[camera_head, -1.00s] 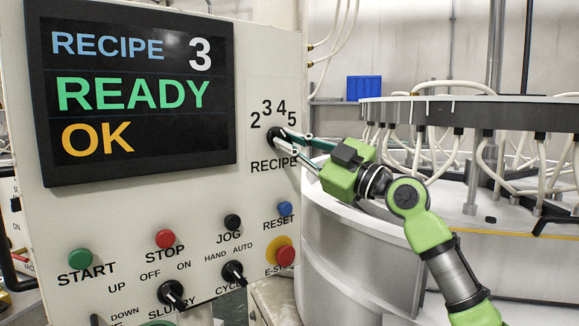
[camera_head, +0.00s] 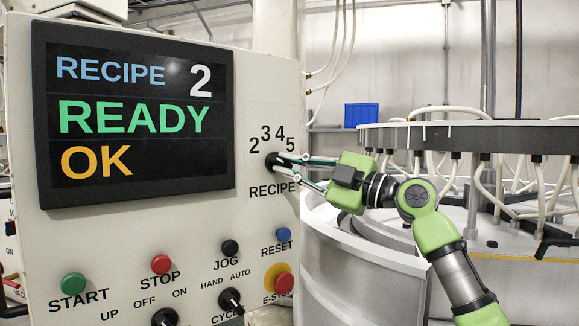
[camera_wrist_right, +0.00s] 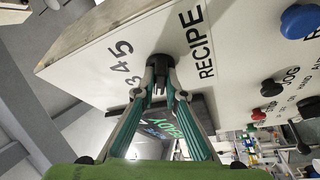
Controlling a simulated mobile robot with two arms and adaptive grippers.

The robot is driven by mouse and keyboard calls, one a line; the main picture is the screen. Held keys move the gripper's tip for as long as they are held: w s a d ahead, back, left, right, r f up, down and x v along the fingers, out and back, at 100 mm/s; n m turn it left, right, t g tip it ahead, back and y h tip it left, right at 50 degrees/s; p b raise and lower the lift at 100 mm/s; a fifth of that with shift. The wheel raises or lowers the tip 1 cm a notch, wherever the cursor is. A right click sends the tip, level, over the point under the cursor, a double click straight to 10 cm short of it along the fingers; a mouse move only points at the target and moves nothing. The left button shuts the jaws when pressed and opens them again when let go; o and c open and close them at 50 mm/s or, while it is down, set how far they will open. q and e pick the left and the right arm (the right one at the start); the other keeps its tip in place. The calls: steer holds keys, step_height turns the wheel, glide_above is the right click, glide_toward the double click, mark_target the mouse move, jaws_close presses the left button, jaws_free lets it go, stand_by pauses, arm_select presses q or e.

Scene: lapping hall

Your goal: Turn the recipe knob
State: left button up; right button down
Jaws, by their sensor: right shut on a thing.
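The black recipe knob (camera_head: 273,161) is on the right part of the control panel (camera_head: 20,130), under the numbers 2 to 5 and above the word RECIPE. The screen (camera_head: 133,110) reads RECIPE 2, READY, OK. My right gripper (camera_head: 283,166) reaches in from the right and is shut on the knob. In the right wrist view its green fingers (camera_wrist_right: 160,90) close around the knob (camera_wrist_right: 160,64), which they partly cover. The knob's pointer direction cannot be made out. My left gripper is not in view.
Below are a green START button (camera_head: 73,283), a red STOP button (camera_head: 161,265), a blue RESET button (camera_head: 284,234), a red E-stop (camera_head: 283,282) and black selectors. A large round machine (camera_head: 470,136) with white hoses stands behind my right arm.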

steer(key=c, duration=2.1)
jaws_free()
steer(key=v, duration=1.2)
steer(key=shift+f, duration=0.1)
